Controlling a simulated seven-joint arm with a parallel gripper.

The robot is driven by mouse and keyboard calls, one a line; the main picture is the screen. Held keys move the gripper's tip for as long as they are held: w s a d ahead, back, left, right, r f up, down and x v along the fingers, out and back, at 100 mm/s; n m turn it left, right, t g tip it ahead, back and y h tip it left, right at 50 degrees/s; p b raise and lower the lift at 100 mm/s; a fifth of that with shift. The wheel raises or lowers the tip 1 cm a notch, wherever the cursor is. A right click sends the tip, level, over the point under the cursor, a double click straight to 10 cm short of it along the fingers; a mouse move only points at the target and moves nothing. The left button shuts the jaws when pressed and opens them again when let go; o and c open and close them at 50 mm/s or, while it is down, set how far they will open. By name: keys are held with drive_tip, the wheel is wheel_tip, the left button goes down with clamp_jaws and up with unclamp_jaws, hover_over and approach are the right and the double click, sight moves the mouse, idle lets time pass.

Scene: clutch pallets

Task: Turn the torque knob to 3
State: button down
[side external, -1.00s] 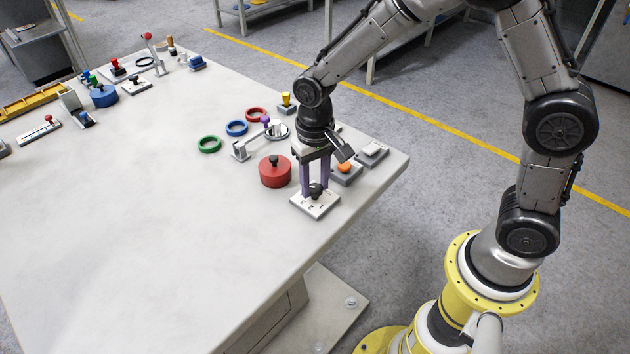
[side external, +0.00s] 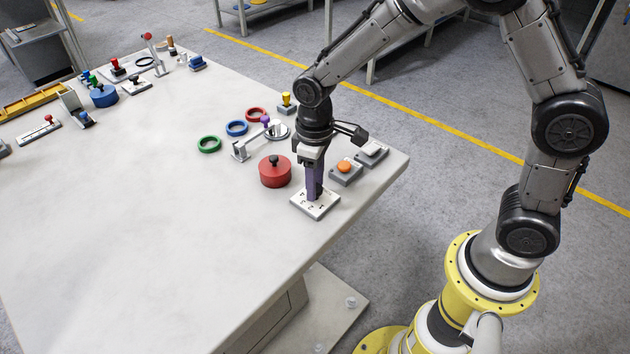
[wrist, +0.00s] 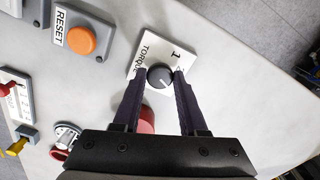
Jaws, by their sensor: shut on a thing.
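The torque knob (wrist: 160,77) is a dark round knob with a white pointer line, on a white plate (wrist: 184,47) marked TORQUE. In the wrist view the numeral 1 shows on the plate; other marks are hidden or too small to read. My gripper (wrist: 161,80) points down over the plate with its two purple-grey fingers shut on the knob, one on each side. In the side view my gripper (side external: 314,194) stands on the plate (side external: 325,207) near the table's right edge, and its fingers hide the knob.
A grey RESET box with an orange button (side external: 344,167) sits just behind the plate. A red cylinder with a black knob (side external: 275,173) stands close on the left. Coloured rings (side external: 209,144) and a white handle (side external: 240,150) lie farther back. The table's front is clear.

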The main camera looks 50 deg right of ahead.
idle(0.3)
drive_tip(key=shift+c, duration=2.2)
unclamp_jaws()
wheel_tip(320, 180, up, 14)
drive_tip(key=shift+d, duration=0.1)
